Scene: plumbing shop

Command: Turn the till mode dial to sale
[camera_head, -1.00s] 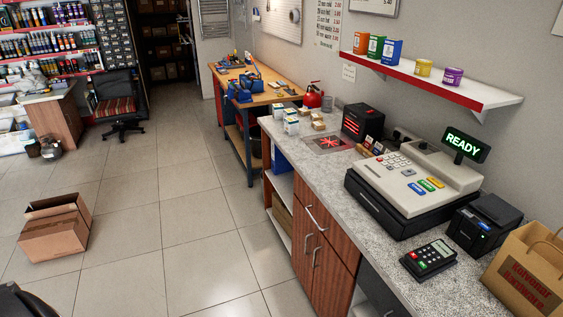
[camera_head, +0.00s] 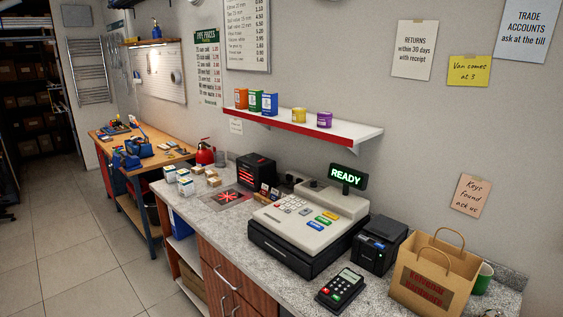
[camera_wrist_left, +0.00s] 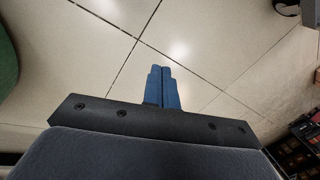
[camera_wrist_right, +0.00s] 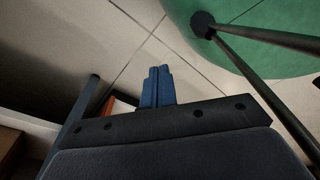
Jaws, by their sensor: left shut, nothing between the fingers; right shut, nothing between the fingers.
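The till (camera_head: 307,225) stands on the counter in the head view, a pale cash register on a black drawer base. Its raised display (camera_head: 347,177) reads READY in green. Number keys and several coloured keys show on its sloped top. I cannot make out the mode dial or its setting at this size. My left gripper (camera_wrist_left: 165,86) shows in the left wrist view, blue fingers together and empty, above the tiled floor. My right gripper (camera_wrist_right: 158,88) shows in the right wrist view, also shut and empty above the floor. Neither gripper is in the head view.
On the counter (camera_head: 210,222), a card terminal (camera_head: 341,288), a black printer (camera_head: 379,245) and a paper bag (camera_head: 436,275) stand near the till. A red-edged shelf (camera_head: 320,130) hangs above. A green surface (camera_wrist_right: 245,40) and dark poles show in the right wrist view.

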